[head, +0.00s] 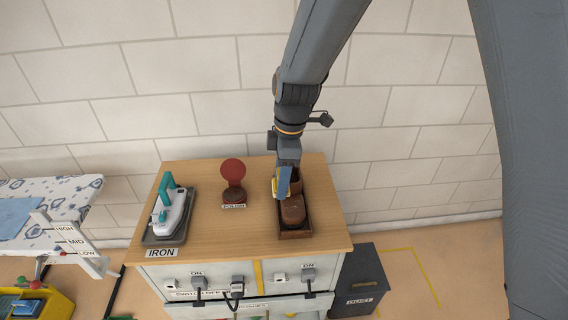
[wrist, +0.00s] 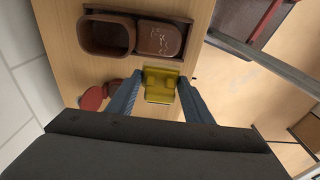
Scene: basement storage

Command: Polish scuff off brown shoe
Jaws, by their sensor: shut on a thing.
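The brown shoe (head: 292,211) sits in a shallow brown tray (head: 296,235) at the right of the wooden worktop. In the wrist view the shoe (wrist: 105,37) shows its open top at left and its toe at right, with pale scuff marks on the toe. My gripper (head: 283,184) is shut on a yellow block (wrist: 164,82), perhaps a sponge or folded cloth. The block is beside the toe in the wrist view; I cannot tell whether it touches the shoe. The red polish item (head: 233,178) stands left of the shoe behind a label; it also shows in the wrist view (wrist: 93,98).
A teal-handled iron (head: 167,214) rests on a dark tray at the worktop's left. Plugs and switches line the cabinet front. A dark dust bin (head: 360,285) stands at right. An ironing board (head: 35,208) is at left. Bare worktop lies between iron and polish.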

